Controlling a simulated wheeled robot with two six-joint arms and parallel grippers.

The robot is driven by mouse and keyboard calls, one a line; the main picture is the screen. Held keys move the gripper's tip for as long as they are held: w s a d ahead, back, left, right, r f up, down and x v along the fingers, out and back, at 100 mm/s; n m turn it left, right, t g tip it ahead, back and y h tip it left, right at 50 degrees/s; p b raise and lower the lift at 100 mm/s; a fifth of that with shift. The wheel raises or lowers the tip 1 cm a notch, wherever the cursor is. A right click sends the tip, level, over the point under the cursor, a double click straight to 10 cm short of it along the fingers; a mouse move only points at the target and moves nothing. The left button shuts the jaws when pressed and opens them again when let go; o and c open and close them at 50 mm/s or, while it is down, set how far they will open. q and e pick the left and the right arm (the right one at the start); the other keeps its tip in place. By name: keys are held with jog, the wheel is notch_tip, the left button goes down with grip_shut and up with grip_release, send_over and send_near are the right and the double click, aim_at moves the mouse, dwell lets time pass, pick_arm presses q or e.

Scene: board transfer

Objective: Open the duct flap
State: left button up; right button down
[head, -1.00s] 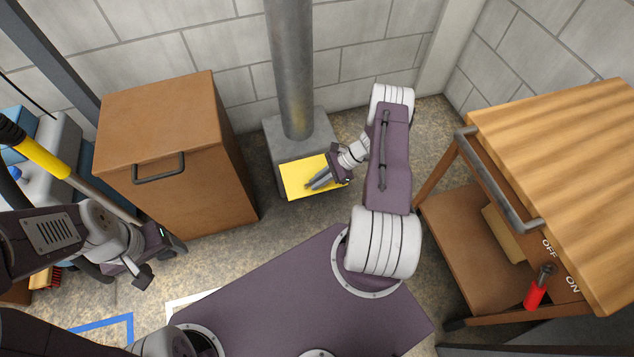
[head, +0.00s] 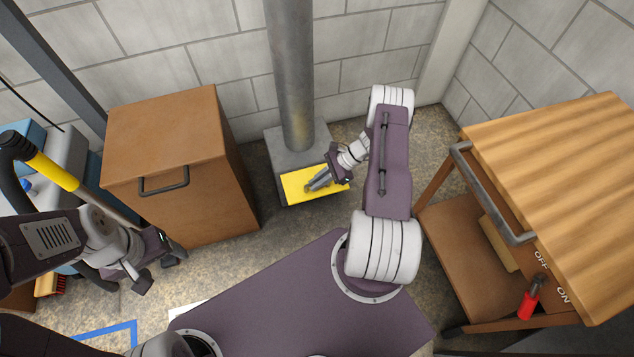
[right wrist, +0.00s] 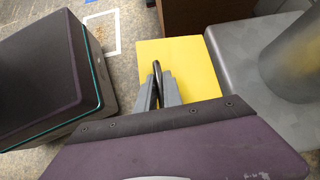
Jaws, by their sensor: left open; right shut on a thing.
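The duct is a grey vertical pipe (head: 292,75) on a square grey box (head: 285,147). A yellow flap (head: 295,182) sits at the box's near side; it also shows in the right wrist view (right wrist: 205,62). My right gripper (head: 313,185) reaches the flap from the right. In the right wrist view, my right gripper (right wrist: 158,92) is shut on the flap's dark loop handle (right wrist: 157,72). I cannot tell whether the flap stands ajar. My left gripper (head: 162,268) is open and empty at the left, in front of the brown cabinet.
A brown cabinet (head: 170,135) with a dark handle stands left of the duct. A wooden-topped bench (head: 560,180) with a grey rail and a red-handled ON/OFF switch (head: 528,303) stands at the right. A yellow-and-black pole (head: 55,170) is at far left. Bare floor lies before the duct.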

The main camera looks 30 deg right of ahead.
jog(key=shift+w, duration=0.1)
jog(key=c, duration=1.8)
grip_release()
jog(key=shift+o, duration=0.2)
jog(key=p+v, duration=0.3)
jog(key=v, duration=0.5)
jog(key=shift+r, duration=0.1)
jog(key=shift+d+r, duration=0.2)
jog(key=shift+d, duration=0.2)
